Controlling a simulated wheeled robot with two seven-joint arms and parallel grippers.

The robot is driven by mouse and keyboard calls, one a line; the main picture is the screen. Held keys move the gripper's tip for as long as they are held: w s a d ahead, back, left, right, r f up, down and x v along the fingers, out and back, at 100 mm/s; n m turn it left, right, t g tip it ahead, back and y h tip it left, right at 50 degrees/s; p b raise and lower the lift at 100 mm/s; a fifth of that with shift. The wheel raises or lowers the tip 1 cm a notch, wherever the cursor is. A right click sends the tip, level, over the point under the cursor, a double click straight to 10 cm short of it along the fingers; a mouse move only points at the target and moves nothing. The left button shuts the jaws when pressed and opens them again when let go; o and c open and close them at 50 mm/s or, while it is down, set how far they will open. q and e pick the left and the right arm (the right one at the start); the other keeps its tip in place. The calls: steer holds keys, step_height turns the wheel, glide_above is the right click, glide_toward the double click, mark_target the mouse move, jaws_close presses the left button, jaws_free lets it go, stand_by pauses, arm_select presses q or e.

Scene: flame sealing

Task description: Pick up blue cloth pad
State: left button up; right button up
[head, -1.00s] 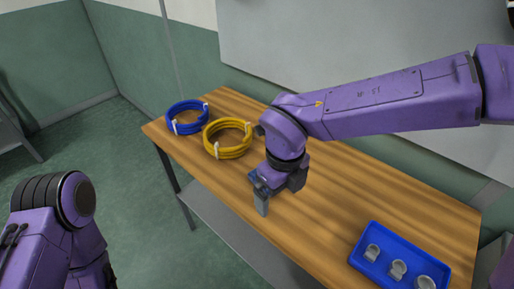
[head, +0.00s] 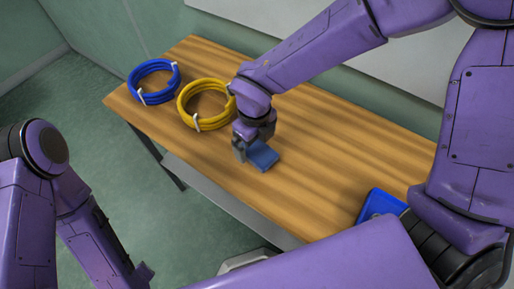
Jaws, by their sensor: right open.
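The blue cloth pad (head: 263,156) lies on the wooden table (head: 325,165) near its front edge, to the right of the yellow coil. My right gripper (head: 250,154) points down at the pad's left side, with its fingers close to the pad. The gripper is open. The gripper body hides part of the pad, and I cannot tell whether a finger touches it. My left arm shows at the left edge, but its gripper is not clearly visible.
A yellow coil (head: 183,112) lies just left of my right gripper, and a blue coil (head: 134,84) lies farther left. A blue tray (head: 380,203) at the right is mostly hidden by my arm. The middle of the tabletop is clear.

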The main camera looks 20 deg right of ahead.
mark_target(254, 162)
steer(key=shift+f, duration=0.6)
steer(key=shift+s+f, duration=0.1)
steer(key=shift+s, duration=0.2)
steer(key=shift+w, duration=0.1)
steer(key=c, duration=1.1)
steer(key=shift+r, duration=0.45)
step_height(254, 162, up, 3)
steer(key=shift+a+f, duration=0.1)
steer(key=shift+a, duration=0.05)
steer(key=s+r, duration=0.2)
steer(key=s+a+r+b, duration=0.1)
steer(key=r, duration=0.1)
steer(key=shift+s+a+r, duration=0.15)
steer(key=shift+s+r, duration=0.05)
steer(key=shift+s, duration=0.2)
steer(key=s+a+r, duration=0.1)
steer(key=s, duration=0.2)
steer(key=s+a+r+b, duration=0.1)
steer(key=s+r, duration=0.1)
steer(key=s, duration=0.1)
steer(key=s+a+r+b, duration=0.1)
steer(key=s+r, duration=0.1)
steer(key=s, duration=0.1)
steer(key=shift+s+a, duration=0.2)
steer(key=shift+a, duration=0.05)
